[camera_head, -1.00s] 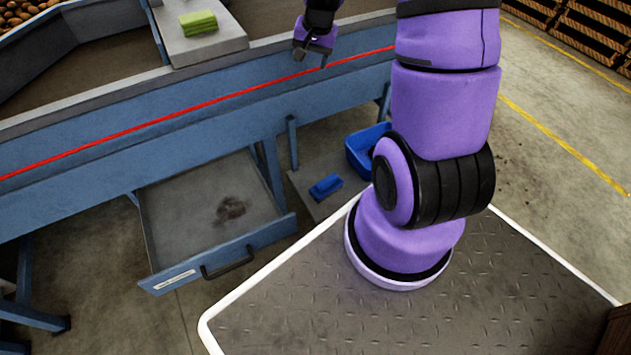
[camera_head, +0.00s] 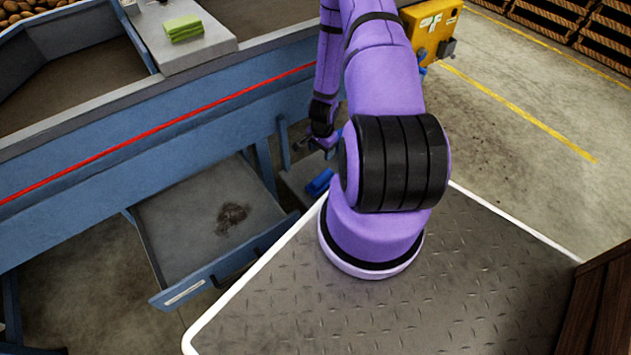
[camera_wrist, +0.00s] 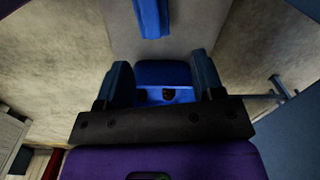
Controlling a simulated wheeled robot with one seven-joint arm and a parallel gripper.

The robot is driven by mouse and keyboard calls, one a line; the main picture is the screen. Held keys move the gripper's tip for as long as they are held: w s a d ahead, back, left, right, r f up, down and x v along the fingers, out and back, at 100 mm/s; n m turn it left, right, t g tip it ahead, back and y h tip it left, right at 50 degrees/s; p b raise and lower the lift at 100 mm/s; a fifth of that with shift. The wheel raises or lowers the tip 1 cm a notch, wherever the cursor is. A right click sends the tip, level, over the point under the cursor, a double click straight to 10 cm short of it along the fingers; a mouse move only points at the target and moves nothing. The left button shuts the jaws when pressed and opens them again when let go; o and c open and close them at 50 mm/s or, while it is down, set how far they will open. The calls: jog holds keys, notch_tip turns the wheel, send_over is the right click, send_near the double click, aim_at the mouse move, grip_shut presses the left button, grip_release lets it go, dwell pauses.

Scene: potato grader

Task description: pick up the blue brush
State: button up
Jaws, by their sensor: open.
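The blue brush (camera_head: 319,182) lies on a low grey shelf beside the machine, partly covered by my arm in the head view. In the wrist view a long blue block, seemingly the brush (camera_wrist: 152,18), is at the top edge, beyond my fingertips. My gripper (camera_head: 316,145) hangs low above the shelf, apart from the brush. In the wrist view my gripper (camera_wrist: 162,75) is open, with nothing held. A blue bin (camera_wrist: 163,72) shows between and below the fingers, with a small dark thing in it. My arm hides most of the bin in the head view.
An open drawer (camera_head: 160,215) with a dirt patch sticks out left of the shelf. The blue machine frame (camera_head: 120,150) with a red line runs behind. A green sponge-like block (camera_head: 184,28) lies on a ledge. A yellow box (camera_head: 432,30) is beyond my arm.

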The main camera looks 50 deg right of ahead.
aim_at(322, 176)
jog(key=f, duration=0.1)
jog(key=s+f, duration=0.1)
jog(key=f, duration=0.1)
jog(key=shift+s+a+f+m, duration=0.15)
jog(key=shift+a+f+m, duration=0.1)
jog(key=shift+m, duration=0.15)
jog(key=shift+f, duration=5.2)
jog(key=c, duration=1.1)
